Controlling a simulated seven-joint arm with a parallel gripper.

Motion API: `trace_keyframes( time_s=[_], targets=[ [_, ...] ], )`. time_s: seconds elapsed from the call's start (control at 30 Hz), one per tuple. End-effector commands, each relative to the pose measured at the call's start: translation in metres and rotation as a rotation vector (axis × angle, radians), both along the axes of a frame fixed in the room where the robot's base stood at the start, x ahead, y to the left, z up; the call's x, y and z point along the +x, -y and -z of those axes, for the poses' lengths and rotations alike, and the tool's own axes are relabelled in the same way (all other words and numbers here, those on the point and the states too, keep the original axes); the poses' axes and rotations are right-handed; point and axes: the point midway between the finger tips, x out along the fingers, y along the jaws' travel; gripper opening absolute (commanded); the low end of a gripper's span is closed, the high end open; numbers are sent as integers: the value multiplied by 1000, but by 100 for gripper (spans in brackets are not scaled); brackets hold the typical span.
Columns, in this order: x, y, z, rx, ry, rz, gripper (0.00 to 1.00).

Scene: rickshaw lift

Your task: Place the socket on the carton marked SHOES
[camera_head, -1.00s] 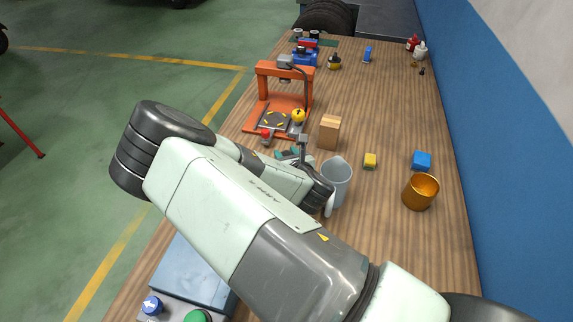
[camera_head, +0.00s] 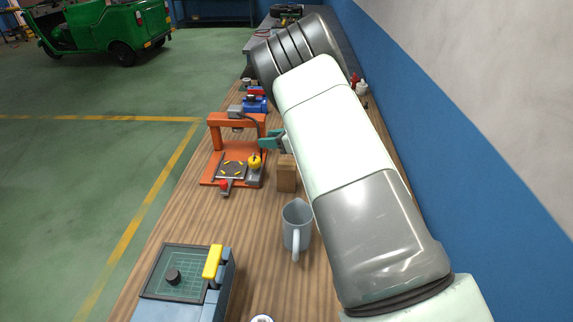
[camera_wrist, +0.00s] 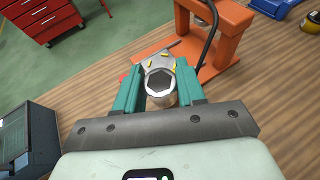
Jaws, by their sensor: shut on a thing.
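My gripper (camera_wrist: 160,95) has teal fingers shut on a metal socket (camera_wrist: 161,80), whose hexagonal opening faces the wrist camera. In the head view my gripper (camera_head: 270,142) points left beside the orange press; the socket cannot be made out there. A small brown carton (camera_head: 286,177) stands on the wooden bench, below and slightly right of the gripper in the picture. No SHOES marking is readable on it. My arm covers the bench to its right.
The orange press (camera_head: 213,150) with a yellow knob stands just left of the carton; it also shows in the wrist view (camera_wrist: 235,38). A grey mug (camera_head: 297,225) stands nearer. A dark-topped box (camera_head: 185,272) sits at the near left. Bare bench lies between them.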

Motion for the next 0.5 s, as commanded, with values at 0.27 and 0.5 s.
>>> trace_keyframes(
  time_s=[0.27,0.5],
  targets=[
    [18,41,-25,0,-4,-74,7],
    [18,43,17,-1,-9,-79,7]
  ],
)
